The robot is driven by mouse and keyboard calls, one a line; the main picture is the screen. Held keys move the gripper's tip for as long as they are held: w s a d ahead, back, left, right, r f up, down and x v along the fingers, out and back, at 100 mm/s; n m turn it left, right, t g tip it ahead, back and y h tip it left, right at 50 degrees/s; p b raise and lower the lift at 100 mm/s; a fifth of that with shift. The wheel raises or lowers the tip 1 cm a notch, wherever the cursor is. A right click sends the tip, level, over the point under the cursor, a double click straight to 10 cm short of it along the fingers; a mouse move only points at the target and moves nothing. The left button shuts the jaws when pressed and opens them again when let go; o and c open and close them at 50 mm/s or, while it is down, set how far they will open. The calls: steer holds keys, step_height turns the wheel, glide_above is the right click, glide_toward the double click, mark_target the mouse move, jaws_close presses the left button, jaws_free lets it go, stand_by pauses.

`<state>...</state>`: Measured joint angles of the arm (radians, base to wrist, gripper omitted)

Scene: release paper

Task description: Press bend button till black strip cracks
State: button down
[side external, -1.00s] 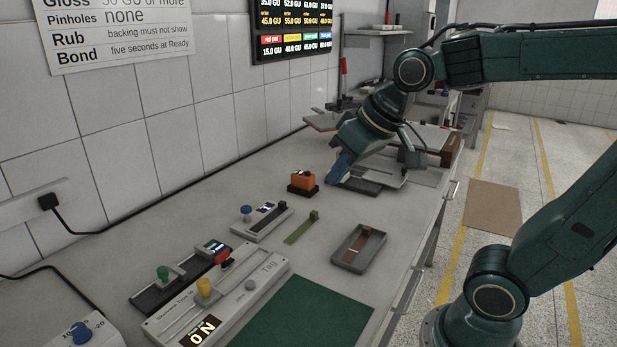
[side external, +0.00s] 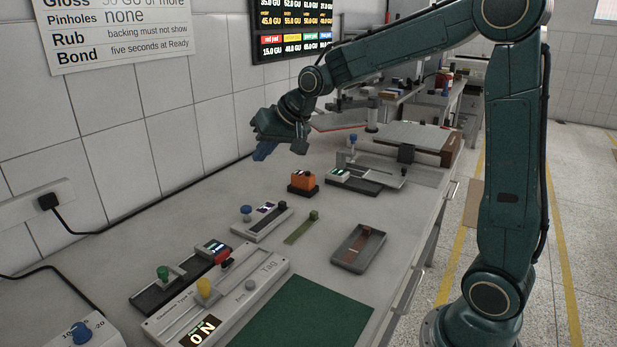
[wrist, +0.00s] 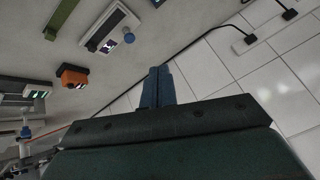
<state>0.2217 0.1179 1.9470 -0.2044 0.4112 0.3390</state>
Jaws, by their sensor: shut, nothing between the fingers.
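My gripper (side external: 263,152) has blue fingers and is shut and empty, held above the bench near the tiled wall. In the wrist view its fingers (wrist: 157,88) are together. A device with a blue button (side external: 352,141), a small display and a dark base (side external: 368,187) stands at the back of the bench. A second blue-button device (side external: 262,222), pale grey with a dark block, stands nearer; it also shows in the wrist view (wrist: 110,28). I see no readable bend label, and cannot tell which button is the bend one or pick out a black strip with certainty.
An orange block unit (side external: 303,181) stands between the two blue-button devices. A green strip (side external: 301,228) and a grey tray (side external: 359,258) lie at the middle right. A long tester with a yellow button (side external: 204,288) and a green mat (side external: 304,318) are in front.

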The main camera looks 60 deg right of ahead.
mark_target(249, 209)
steer(key=w+d+f+m, duration=0.1)
steer(key=w+d+f, duration=0.2)
steer(key=w+f, duration=0.2)
steer(key=w+d+f+m+t, duration=0.1)
steer(key=w+d+f, duration=0.3)
steer(key=w, duration=0.4)
steer(key=shift+d+f+m, duration=0.15)
steer(key=shift+f+m, duration=0.25)
steer(key=shift+m, duration=0.1)
steer(key=shift+f, duration=0.1)
steer(key=shift+f, duration=4.35)
